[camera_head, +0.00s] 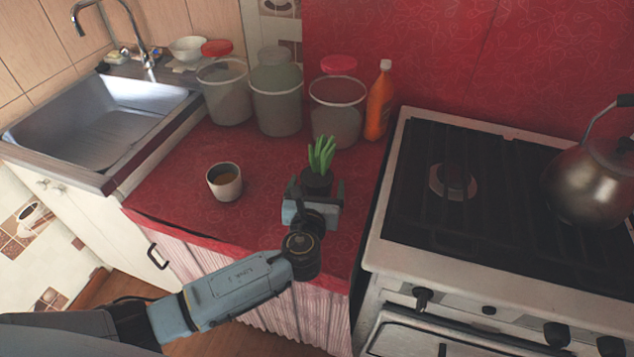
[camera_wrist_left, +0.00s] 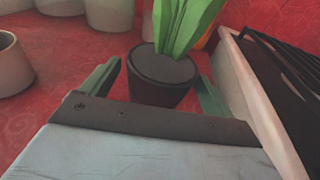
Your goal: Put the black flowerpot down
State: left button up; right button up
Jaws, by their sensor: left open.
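The black flowerpot (camera_head: 317,181) with a green plant stands upright on the red counter, left of the stove. It also shows in the left wrist view (camera_wrist_left: 160,78), with the plant's thick green leaves rising from it. My left gripper (camera_head: 316,189) is at the pot, on its near side. In the left wrist view its two fingers (camera_wrist_left: 158,92) are spread, one on each side of the pot, with a gap visible at the sides. The pot's lower part is partly hidden by the gripper in the head view. My right gripper is not in view.
A white cup (camera_head: 224,182) with brown contents stands left of the pot. Several buckets (camera_head: 276,100) and an orange bottle (camera_head: 380,103) stand behind. The stove (camera_head: 480,190) with a kettle (camera_head: 590,185) is close on the right. The sink (camera_head: 100,125) is at the far left.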

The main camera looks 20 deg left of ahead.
pick_arm(q)
jog(key=p+v, duration=0.1)
jog(key=v, duration=0.9)
jog(key=shift+a, duration=0.1)
jog(key=shift+s+p, duration=0.3)
jog(key=shift+s, duration=0.15)
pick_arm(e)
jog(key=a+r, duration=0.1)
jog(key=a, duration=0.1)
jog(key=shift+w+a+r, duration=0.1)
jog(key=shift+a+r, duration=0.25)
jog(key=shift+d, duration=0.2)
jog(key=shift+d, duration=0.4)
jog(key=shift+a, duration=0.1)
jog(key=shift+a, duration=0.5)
